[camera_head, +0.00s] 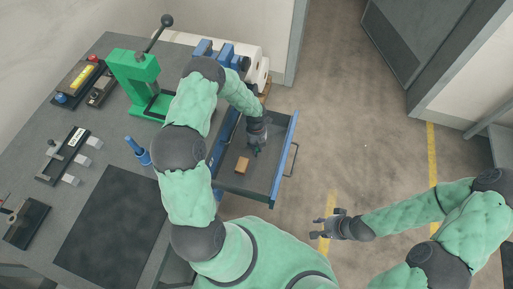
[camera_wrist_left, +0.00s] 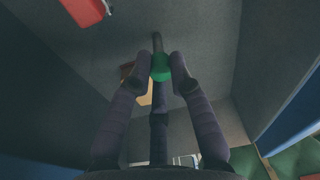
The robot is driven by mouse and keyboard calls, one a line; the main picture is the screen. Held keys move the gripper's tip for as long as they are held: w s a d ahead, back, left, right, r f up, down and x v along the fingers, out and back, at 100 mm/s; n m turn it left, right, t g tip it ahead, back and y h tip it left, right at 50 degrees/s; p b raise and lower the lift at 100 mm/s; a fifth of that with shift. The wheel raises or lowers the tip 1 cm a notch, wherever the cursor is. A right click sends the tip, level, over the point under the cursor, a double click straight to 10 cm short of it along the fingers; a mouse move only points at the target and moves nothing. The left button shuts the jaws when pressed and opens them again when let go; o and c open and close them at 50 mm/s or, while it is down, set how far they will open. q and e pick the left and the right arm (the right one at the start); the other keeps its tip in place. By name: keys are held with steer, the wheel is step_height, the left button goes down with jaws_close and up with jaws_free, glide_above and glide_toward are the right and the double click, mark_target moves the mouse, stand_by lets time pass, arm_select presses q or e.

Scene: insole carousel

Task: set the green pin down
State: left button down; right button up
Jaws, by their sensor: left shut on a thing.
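The green pin (camera_wrist_left: 160,68) is between the fingertips of my left gripper (camera_wrist_left: 160,75) in the left wrist view, its dark end pointing away from the palm. In the head view my left gripper (camera_head: 257,149) is inside the open blue-sided drawer (camera_head: 284,160), and only a bit of green shows at its tips. I cannot tell whether the pin touches the drawer floor. My right gripper (camera_head: 325,228) is open and empty over the floor, outside the drawer.
A tan block (camera_head: 241,165) lies in the drawer near my left gripper; it is partly hidden behind the fingers in the wrist view (camera_wrist_left: 145,92). A red object (camera_wrist_left: 86,10) shows there too. The workbench carries a green press (camera_head: 130,75) and a dark mat (camera_head: 110,225).

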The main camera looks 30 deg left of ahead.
arm_select(q)
steer(key=shift+f, duration=0.15)
steer(key=c, duration=1.1)
jaws_free()
steer(key=r+p, duration=0.1)
steer(key=r, duration=0.3)
steer(key=r+p, duration=0.2)
steer(key=r, duration=0.2)
steer(key=w+r+p, duration=0.1)
steer(key=r, duration=0.3)
steer(key=shift+a+r, duration=0.15)
steer(key=shift+a, duration=0.25)
